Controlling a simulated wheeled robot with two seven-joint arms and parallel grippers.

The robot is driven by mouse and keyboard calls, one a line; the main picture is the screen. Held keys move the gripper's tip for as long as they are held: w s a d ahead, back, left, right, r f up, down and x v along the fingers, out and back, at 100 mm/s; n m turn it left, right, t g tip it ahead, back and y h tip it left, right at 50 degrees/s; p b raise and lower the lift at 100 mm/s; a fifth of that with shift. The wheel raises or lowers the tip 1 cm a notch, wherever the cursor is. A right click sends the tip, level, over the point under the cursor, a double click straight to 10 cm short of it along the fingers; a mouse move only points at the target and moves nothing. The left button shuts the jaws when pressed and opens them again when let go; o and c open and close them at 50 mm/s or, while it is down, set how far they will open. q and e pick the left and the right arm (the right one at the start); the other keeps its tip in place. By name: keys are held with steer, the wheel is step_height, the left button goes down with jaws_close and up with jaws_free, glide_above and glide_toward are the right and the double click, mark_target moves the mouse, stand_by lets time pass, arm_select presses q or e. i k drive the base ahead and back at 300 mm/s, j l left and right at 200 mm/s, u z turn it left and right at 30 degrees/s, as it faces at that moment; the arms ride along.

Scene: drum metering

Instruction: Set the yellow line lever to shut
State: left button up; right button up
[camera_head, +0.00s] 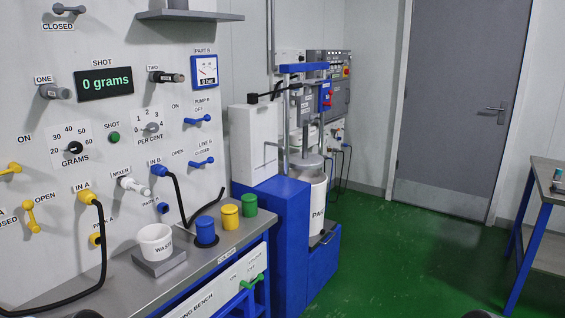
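The yellow line lever (31,217) is on the wall panel at the far left. Its handle stands close to vertical, tilted slightly. The word OPEN is printed to its upper right. A label cut off by the left edge of the picture, ending in "OSED", is to its left. I cannot tell for sure which end of the handle is the pivot. Neither gripper shows clearly. Only small dark shapes show at the bottom edge, and I cannot tell what they are. Nothing is touching the lever.
Another yellow lever (10,169) is above it, near an ON label. A yellow IN A connector (86,196) with a black hose is to its right. The bench (205,262) below holds a white wash cup (155,240) and coloured caps. Green floor (420,260) is clear at right.

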mark_target(27, 205)
steer(key=u, duration=1.65)
